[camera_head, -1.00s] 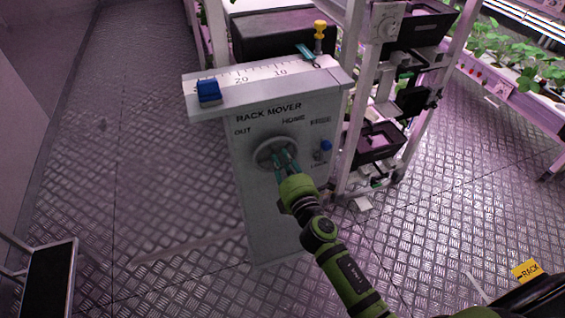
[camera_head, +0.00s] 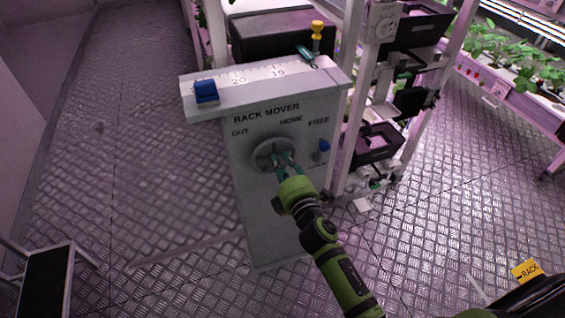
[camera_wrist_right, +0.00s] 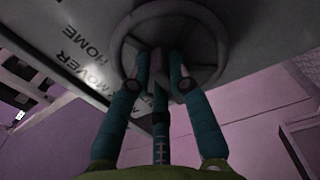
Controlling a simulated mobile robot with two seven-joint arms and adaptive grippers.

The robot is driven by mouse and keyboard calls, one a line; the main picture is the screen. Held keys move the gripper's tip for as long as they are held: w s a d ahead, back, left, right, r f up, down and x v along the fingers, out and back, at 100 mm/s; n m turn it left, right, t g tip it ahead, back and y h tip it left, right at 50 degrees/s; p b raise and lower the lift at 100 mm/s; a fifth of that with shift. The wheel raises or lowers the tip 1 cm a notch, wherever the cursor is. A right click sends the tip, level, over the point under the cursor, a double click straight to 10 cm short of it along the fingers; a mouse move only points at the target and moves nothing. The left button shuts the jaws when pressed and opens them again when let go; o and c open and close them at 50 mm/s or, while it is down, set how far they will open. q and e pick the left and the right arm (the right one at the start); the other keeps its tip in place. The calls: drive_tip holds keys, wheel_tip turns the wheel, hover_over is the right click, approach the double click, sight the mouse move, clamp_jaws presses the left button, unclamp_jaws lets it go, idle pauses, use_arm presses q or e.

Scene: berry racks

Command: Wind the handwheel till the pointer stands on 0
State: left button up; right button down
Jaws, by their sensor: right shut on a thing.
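The grey handwheel (camera_head: 260,157) is on the front of the rack mover cabinet (camera_head: 262,215), below the words OUT and HOME. My right gripper (camera_head: 283,161) is shut on the handwheel, with its teal fingers inside the rim; they hide part of the wheel. In the right wrist view, the handwheel (camera_wrist_right: 126,50) surrounds my right gripper (camera_wrist_right: 165,75), and the exact gripped part is dark. On the cabinet top, a white scale (camera_head: 258,75) reads 20, 10, 0 from left to right. My left gripper is out of view.
A blue block (camera_head: 206,92) sits at the scale's left end. A yellow-topped post (camera_head: 317,28) stands behind the scale. The rack (camera_head: 349,120) is close on the right.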

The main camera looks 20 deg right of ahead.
drive_tip(key=c, duration=1.1)
unclamp_jaws()
drive_tip(key=shift+c, duration=0.2)
drive_tip(key=shift+s, duration=0.1)
drive_tip(key=shift+s, duration=0.4)
drive_tip(key=s, duration=1.1)
drive_tip(key=shift+d, duration=0.2)
